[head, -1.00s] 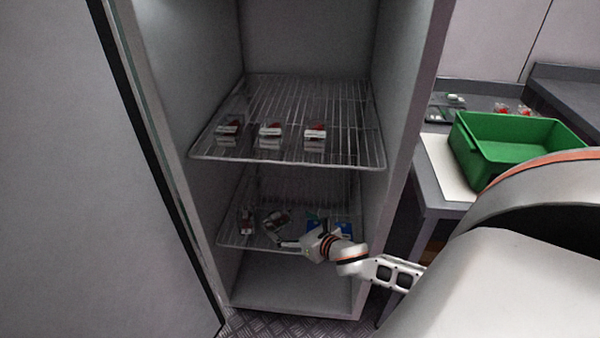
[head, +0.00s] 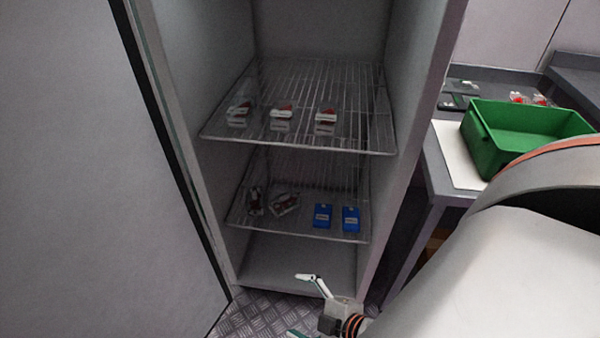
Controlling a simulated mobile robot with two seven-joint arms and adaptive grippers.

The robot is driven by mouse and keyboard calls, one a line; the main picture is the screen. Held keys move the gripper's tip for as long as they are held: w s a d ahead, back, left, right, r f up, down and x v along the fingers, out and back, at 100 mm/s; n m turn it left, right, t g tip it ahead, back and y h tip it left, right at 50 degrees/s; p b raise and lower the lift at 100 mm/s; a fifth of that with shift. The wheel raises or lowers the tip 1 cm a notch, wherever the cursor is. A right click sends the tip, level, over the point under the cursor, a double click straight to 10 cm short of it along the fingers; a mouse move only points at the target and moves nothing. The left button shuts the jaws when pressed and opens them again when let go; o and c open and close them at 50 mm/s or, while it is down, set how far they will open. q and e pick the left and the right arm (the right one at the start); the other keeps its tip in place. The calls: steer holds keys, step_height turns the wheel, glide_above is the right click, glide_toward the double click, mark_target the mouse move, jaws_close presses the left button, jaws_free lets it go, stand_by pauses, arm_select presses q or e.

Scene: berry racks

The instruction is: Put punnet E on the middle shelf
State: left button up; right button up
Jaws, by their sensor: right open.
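The open cabinet has two wire shelves in view. The upper shelf (head: 300,148) carries three clear punnets with red contents and white labels: a left one (head: 238,115), a middle one (head: 282,118) and a right one (head: 325,121). The lower shelf (head: 300,232) carries two similar punnets, one at the far left (head: 254,202) and one turned askew (head: 285,203) beside it. I cannot read which punnet is E. My right gripper (head: 298,305) is open and empty, low in front of the cabinet and apart from the shelves. My left gripper is out of view.
Two blue packs (head: 337,217) stand at the right of the lower shelf. The cabinet floor (head: 290,262) is bare. A green crate (head: 500,150) and trays of small packs (head: 490,97) are on the counter at right. The cabinet's side walls bound the shelves.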

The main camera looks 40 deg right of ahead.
steer(key=s+a+m, duration=0.1)
steer(key=m, duration=0.1)
steer(key=s+r+m, duration=0.1)
steer(key=m, duration=0.1)
steer(key=s+a+m, duration=0.1)
steer(key=shift+s+a+r+m, duration=0.2)
steer(key=shift+a+m, duration=0.1)
steer(key=shift+m, duration=0.1)
